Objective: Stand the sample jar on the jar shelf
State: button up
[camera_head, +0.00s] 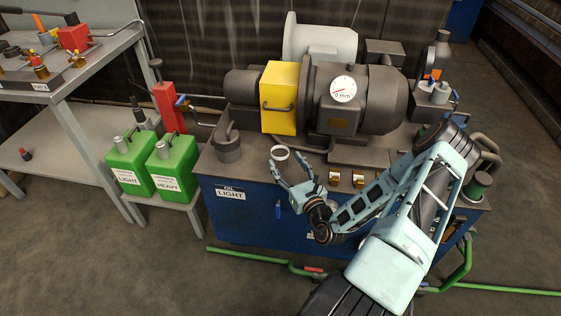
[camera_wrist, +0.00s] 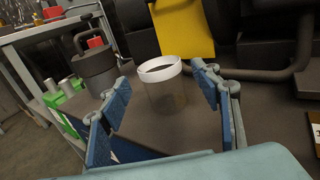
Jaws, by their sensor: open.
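The sample jar, clear with a white rim, stands upright on the dark top of the blue cabinet, near its front edge. It shows in the head view (camera_head: 280,154) and large in the wrist view (camera_wrist: 166,90). My gripper (camera_head: 289,162) is open in front of the jar. In the wrist view its fingers (camera_wrist: 162,84) are spread to either side of the jar, with gaps on both sides. I cannot tell for sure which surface is the jar shelf; a grey bench at the left has a lower shelf (camera_head: 65,160) with a small red-and-black item.
A yellow box (camera_head: 279,98) and a dark motor (camera_head: 355,98) stand behind the jar. A dark round pot (camera_head: 227,142) is to its left. Green cans (camera_head: 174,166) stand on a low stand. Green pipes (camera_head: 250,255) run along the floor.

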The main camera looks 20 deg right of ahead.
aim_at(284, 160)
jog(key=w, duration=0.1)
jog(key=w+b, duration=0.1)
jog(key=w, duration=0.2)
jog(key=shift+w+f+b, duration=0.25)
jog(key=shift+f+b, duration=0.15)
jog(key=shift+w+r, duration=0.1)
jog(key=shift+w, duration=0.25)
jog(key=c, duration=1.3)
